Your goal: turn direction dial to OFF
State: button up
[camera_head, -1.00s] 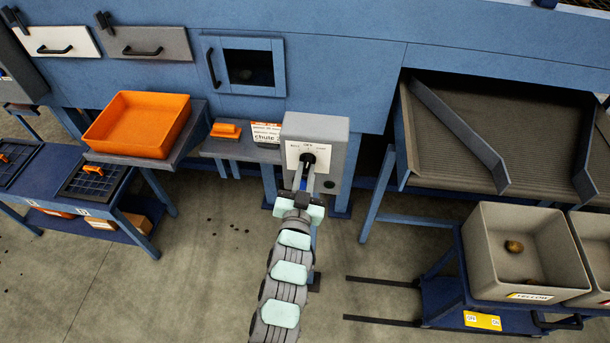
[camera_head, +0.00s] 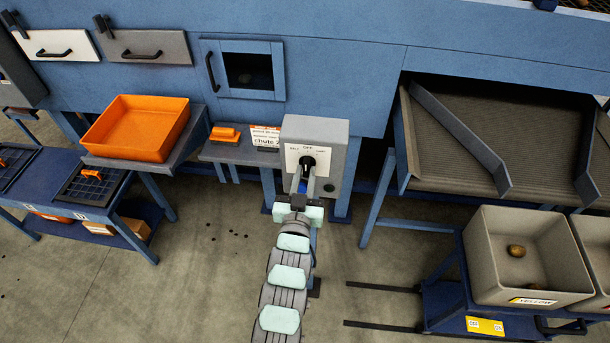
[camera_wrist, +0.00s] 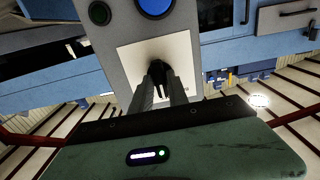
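The direction dial (camera_head: 307,163) is a black knob on a white plate on the front of a grey control box (camera_head: 326,130). The plate has a label at left, OFF at top middle and another label at right. The knob's pointing direction is hard to make out behind my fingers. My gripper (camera_head: 303,181) reaches up to the plate from below, its fingertips at the knob. In the wrist view the black dial (camera_wrist: 158,70) sits between the two grey fingers of my gripper (camera_wrist: 160,84), which look closed on its sides.
A blue round button (camera_wrist: 156,6) and a dark round fitting (camera_wrist: 100,12) are on the box near the plate. An orange tray (camera_head: 137,127) and an orange block (camera_head: 224,133) lie left of it. A crate marked YELLOW (camera_head: 545,285) stands at right.

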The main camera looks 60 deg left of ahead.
jog(key=o, duration=0.3)
jog(key=v, duration=1)
jog(key=shift+s+d+f, duration=0.1)
jog(key=shift+s+d, duration=0.1)
jog(key=shift+d, duration=0.15)
jog(key=shift+w, duration=0.1)
